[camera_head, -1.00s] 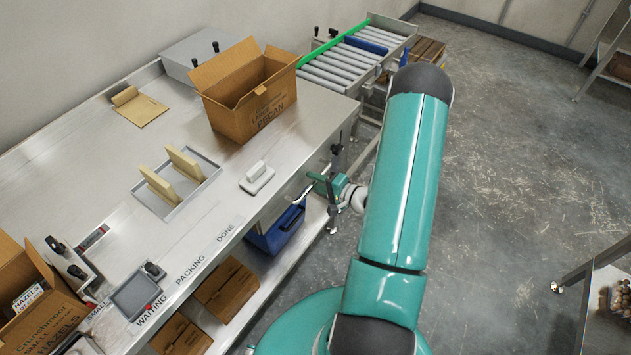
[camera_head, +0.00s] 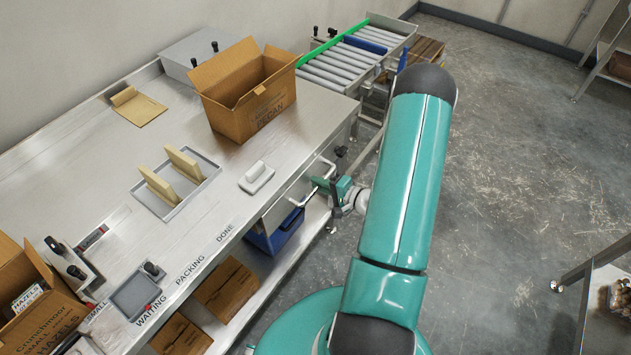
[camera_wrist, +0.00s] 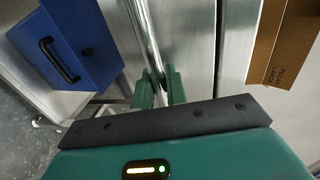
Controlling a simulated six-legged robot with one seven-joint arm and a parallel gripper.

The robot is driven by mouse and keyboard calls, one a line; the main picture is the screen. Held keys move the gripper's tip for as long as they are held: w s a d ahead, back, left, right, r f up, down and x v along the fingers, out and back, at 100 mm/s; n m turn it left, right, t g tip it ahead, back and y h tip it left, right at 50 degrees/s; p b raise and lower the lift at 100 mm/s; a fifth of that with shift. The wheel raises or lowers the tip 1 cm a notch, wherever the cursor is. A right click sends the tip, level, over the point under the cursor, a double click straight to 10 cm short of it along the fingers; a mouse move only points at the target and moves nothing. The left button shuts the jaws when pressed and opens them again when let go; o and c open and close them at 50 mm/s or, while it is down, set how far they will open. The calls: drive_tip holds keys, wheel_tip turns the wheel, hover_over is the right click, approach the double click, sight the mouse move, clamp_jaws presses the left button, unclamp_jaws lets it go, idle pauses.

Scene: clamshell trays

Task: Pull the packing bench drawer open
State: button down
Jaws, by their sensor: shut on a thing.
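The steel packing bench (camera_head: 120,210) fills the left of the head view. Its drawer has a pale bar handle (camera_head: 301,202) at the bench's front edge, below the white-handled tool. My gripper (camera_head: 328,187) is at the middle of this bar, to the right of the bench edge. In the wrist view, the gripper's green fingers (camera_wrist: 158,88) are shut around the handle bar (camera_wrist: 143,28). The steel drawer front (camera_wrist: 187,45) shows beside the bar. My arm and wrist hide part of the bench end. I cannot tell the exact drawer gap.
An open pecan carton (camera_head: 245,100) and a small tray (camera_head: 180,200) stand on the bench.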

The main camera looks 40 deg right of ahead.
drive_tip(key=f+v, duration=0.2)
drive_tip(key=v, duration=0.9)
drive_tip(key=f+v, duration=0.2)
drive_tip(key=v, duration=0.9)
drive_tip(key=shift+s+d+f, duration=0.2)
drive_tip(key=shift+s+d, duration=0.05)
drive_tip(key=shift+s, duration=0.15)
drive_tip(key=c, duration=1.5)
unclamp_jaws()
drive_tip(key=v, duration=1.3)
drive_tip(key=shift+s+d, duration=0.2)
drive_tip(key=shift+s, duration=0.2)
